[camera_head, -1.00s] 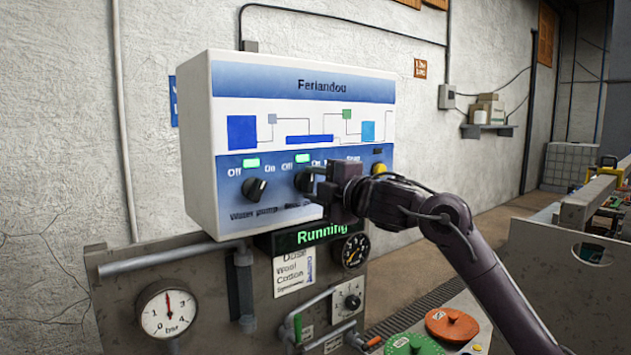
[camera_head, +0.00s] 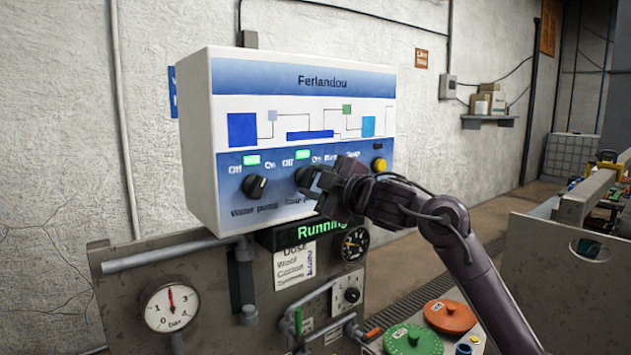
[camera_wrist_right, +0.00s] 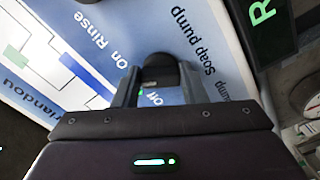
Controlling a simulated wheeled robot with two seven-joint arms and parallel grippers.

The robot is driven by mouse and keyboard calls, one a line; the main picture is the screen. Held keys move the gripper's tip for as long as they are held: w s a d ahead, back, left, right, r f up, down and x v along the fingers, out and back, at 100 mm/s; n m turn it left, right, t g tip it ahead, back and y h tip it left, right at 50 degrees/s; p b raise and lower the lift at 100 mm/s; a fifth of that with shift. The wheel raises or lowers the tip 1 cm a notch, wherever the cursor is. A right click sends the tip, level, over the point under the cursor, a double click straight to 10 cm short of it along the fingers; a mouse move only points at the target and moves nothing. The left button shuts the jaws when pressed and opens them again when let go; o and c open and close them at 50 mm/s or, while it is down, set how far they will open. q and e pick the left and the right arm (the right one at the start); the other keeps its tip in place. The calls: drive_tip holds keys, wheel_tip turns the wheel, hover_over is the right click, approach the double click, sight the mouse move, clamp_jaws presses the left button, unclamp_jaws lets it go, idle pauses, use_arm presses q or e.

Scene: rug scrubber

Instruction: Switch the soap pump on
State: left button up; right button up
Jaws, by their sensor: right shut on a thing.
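The white and blue control panel (camera_head: 290,85) hangs on the wall. The soap pump knob (camera_wrist_right: 160,72) is dark and sits between my right gripper's (camera_wrist_right: 160,88) fingers. The printed words "Soap pump" and part of "Off" show beside it. In the head view my right gripper (camera_head: 310,183) is shut on this knob and hides most of it. A green lamp (camera_head: 302,154) is lit above the knob. The water pump knob (camera_head: 255,187) is to its left, under another lit green lamp (camera_head: 251,160). My left gripper is not in view.
A yellow button (camera_head: 379,164) is on the panel's right side, close to my right wrist. Below hang a green "Running" display (camera_head: 318,230), a round gauge (camera_head: 170,307) and pipes. Orange (camera_head: 450,316) and green (camera_head: 413,341) discs lie below my forearm.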

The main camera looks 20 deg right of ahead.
drive_tip(key=shift+f, duration=0.1)
drive_tip(key=shift+c, duration=0.2)
drive_tip(key=o, duration=1)
drive_tip(key=b+v, duration=0.3)
drive_tip(key=v, duration=0.4)
drive_tip(key=shift+s, duration=0.35)
drive_tip(key=shift+s+d, duration=0.1)
drive_tip(key=shift+d, duration=0.05)
drive_tip(key=b+v, duration=0.1)
drive_tip(key=v, duration=0.8)
drive_tip(key=shift+b, duration=0.35)
